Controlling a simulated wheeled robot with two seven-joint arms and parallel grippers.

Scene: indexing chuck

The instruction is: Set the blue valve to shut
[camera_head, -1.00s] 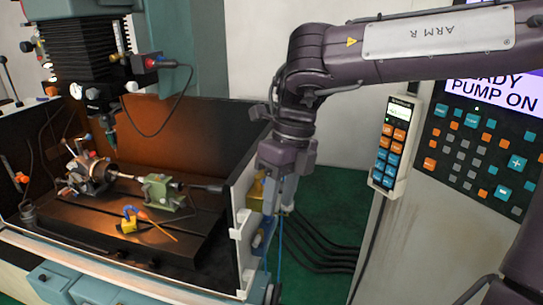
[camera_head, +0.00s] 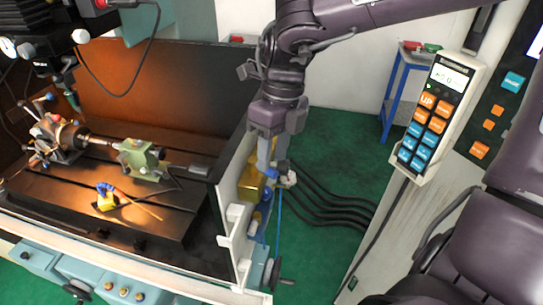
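My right gripper (camera_head: 268,168) hangs down at the outer right side of the machine enclosure, fingers pointing downward. Its fingertips are small and partly merge with the fittings behind, so its opening is unclear. Below and beside it are a yellow body (camera_head: 250,184) and small blue parts (camera_head: 257,222) on the enclosure's outer side. A thin blue line runs down there. Another blue fitting (camera_head: 106,188) sits on a yellow block on the machine table, with an orange nozzle. I cannot tell the valve handle's angle. My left gripper is not in view.
The white enclosure wall (camera_head: 232,195) stands just left of the gripper. Black hoses (camera_head: 335,205) run over the green floor at right. A button pendant (camera_head: 430,120) hangs on the cabinet further right. A handwheel (camera_head: 277,272) sits lower down. A blue stand (camera_head: 395,95) is behind.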

